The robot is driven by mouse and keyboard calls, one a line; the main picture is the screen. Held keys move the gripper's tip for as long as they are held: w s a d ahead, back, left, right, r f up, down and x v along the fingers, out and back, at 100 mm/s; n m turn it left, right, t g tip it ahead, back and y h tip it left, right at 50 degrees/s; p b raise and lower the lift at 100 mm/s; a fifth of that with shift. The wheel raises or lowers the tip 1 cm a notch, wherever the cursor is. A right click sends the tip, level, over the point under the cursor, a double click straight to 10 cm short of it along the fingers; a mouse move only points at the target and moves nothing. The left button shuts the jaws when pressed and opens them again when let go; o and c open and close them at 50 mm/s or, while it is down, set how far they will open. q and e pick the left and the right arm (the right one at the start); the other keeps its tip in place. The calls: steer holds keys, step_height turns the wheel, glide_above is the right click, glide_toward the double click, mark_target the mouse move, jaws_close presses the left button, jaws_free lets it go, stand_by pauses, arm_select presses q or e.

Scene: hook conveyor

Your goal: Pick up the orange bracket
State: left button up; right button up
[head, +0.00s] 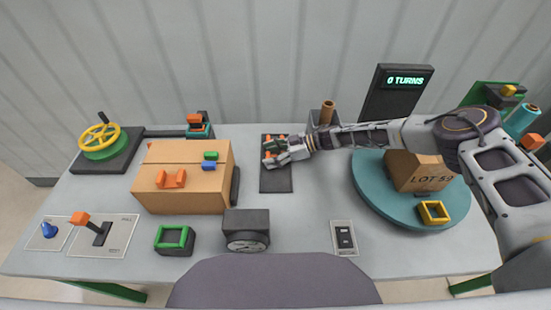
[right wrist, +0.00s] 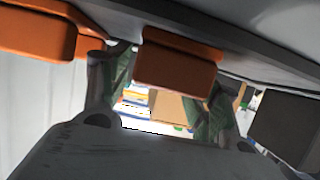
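An orange U-shaped bracket (head: 171,179) lies on the cardboard box at the left in the head view. More orange parts (head: 268,154) show at the dark upright strip in the middle, beside my right gripper (head: 270,153). In the right wrist view, an orange block (right wrist: 177,68) sits between the green-padded fingertips, close to both. Another orange block (right wrist: 38,35) is outside the left finger. The fingers stand apart; whether they press on the middle block is not clear. My left gripper is not in view.
The dark strip (head: 276,184) lies behind and below my right gripper. The cardboard box (head: 190,199) stands to its left. A teal turntable (head: 372,197) with a LOT 59 box is under my right arm. A dark gauge block (head: 246,222) stands in front.

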steer(key=c, duration=0.8)
steer(key=shift+r, duration=0.1)
steer(key=shift+r, duration=4.95)
